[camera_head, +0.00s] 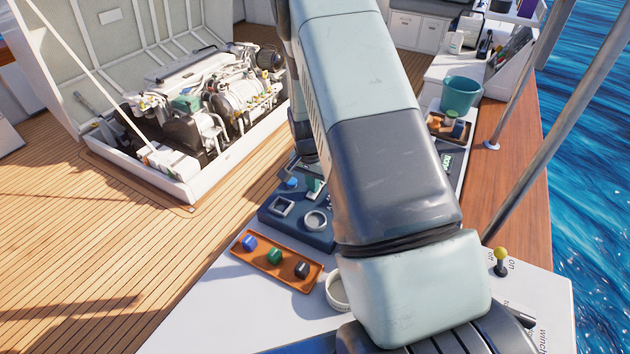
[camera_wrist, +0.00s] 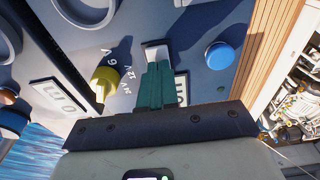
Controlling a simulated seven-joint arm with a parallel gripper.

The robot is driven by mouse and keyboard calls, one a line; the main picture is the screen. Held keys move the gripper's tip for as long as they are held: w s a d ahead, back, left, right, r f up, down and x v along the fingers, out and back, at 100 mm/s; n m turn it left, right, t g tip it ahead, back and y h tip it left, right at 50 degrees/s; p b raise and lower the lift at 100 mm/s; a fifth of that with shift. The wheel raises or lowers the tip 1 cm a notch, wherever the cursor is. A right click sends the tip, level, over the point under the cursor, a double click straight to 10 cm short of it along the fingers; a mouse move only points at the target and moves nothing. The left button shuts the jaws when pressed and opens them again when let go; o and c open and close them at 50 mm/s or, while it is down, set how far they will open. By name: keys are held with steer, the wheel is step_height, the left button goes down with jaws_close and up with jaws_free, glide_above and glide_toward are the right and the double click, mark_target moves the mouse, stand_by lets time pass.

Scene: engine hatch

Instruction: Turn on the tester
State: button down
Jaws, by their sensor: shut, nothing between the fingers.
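The tester's dark blue-grey panel (camera_head: 268,213) is on the bench in the head view, partly hidden by my arm. Its face (camera_wrist: 190,35) fills much of the wrist view. It carries a yellow dial knob (camera_wrist: 103,80) with voltage marks beside it, a round blue button (camera_wrist: 219,55) and a pale rectangular switch (camera_wrist: 155,50). My gripper (camera_wrist: 155,72) is shut and empty, its teal fingers pointing at the pale switch. The fingertips overlap its lower edge in the picture; I cannot tell whether they touch it. The switch's position is unclear.
An orange tray (camera_head: 240,257) with blue, green and black pieces lies in front of the panel. A white round container (camera_head: 337,290) sits beside it. A teal bucket (camera_head: 460,93) stands at the back right. A yellow-topped lever (camera_head: 501,256) rises at right. The open engine hatch is left.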

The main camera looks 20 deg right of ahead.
steer(key=shift+r, duration=0.15)
step_height(320, 180, up, 14)
steer(key=s+a, duration=0.1)
steer(key=shift+s+a+f, duration=0.2)
steer(key=shift+s+a, duration=0.1)
stand_by(0.3)
steer(key=shift+w+d, duration=0.45)
steer(key=shift+d, duration=0.1)
steer(key=shift+f, duration=0.15)
steer(key=f, duration=0.4)
steer(key=w+d+f, duration=0.1)
steer(key=f, duration=0.8)
steer(key=shift+w+d+f, duration=0.25)
steer(key=shift+w+f, duration=0.05)
